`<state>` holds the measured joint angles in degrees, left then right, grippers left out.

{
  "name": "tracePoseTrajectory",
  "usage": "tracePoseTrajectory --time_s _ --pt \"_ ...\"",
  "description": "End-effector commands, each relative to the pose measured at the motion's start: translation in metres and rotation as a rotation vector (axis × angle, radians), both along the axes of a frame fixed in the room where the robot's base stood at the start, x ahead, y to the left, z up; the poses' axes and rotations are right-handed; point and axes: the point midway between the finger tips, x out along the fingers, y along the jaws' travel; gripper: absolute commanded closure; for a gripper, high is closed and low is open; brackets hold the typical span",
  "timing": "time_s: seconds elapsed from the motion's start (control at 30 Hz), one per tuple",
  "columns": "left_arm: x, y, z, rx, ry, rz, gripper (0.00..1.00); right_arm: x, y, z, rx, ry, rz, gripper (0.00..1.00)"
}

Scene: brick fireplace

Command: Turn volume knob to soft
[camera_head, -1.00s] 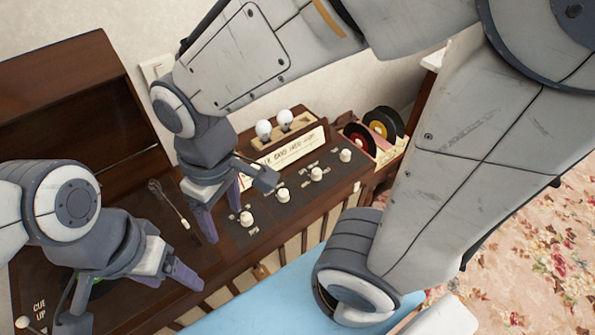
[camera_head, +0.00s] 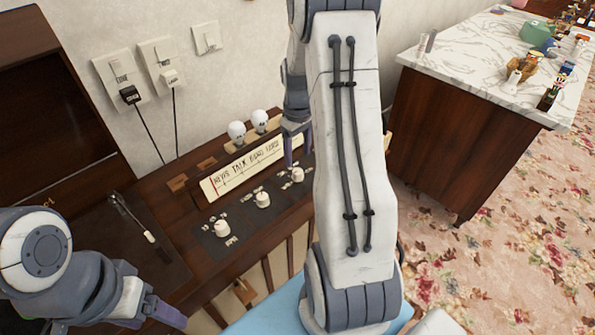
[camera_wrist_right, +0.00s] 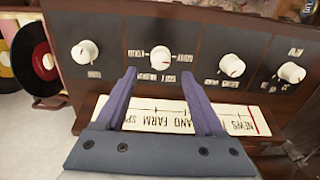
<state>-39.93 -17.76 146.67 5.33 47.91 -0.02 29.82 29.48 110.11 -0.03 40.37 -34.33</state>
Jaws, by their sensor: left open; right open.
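A row of white knobs sits on the dark panel of the wooden radio cabinet. The head view shows a left knob (camera_head: 222,228), a middle knob (camera_head: 263,200) and a right knob (camera_head: 297,174); the wrist view shows one more, the end knob (camera_wrist_right: 85,52). Their small labels are too blurred to tell which is volume. My right gripper (camera_head: 298,150) is open and empty above the panel. In the upside-down wrist view its spread fingers point towards the right knob (camera_wrist_right: 160,57), apart from it. My left gripper (camera_head: 160,314) is open at lower left, partly cut off.
A paper dial strip (camera_head: 250,168) and two white bulbs (camera_head: 248,127) stand behind the knobs. Records (camera_wrist_right: 38,58) stand beside the panel. A metal arm (camera_head: 133,218) lies on the turntable at left. A marble-topped counter (camera_head: 470,65) stands at right.

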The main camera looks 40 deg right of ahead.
Motion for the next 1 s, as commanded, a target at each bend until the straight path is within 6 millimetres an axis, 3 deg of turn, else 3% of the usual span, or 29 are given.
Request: tracePoseTrajectory --time_s 0.1,0.33,0.77,0.93,1.0 --pt "0.0 0.0 -0.004 0.0 0.0 0.0 0.27 -0.001 0.001 -0.027 0.003 0.004 0.0 0.3" --pt "0.0 0.0 -0.008 0.0 0.0 0.0 0.27 -0.001 0.001 -0.059 0.002 0.003 -0.001 0.3" --pt "0.0 0.0 -0.009 0.0 0.0 0.0 0.27 0.0 0.001 -0.069 0.001 0.0 -0.001 0.3" --pt "0.0 0.0 -0.009 0.0 0.0 0.0 0.27 0.0 0.001 -0.069 0.001 0.0 -0.001 0.95" --pt "0.0 0.0 -0.009 0.0 0.0 0.0 0.27 0.0 0.001 -0.068 0.001 0.0 -0.001 1.0"
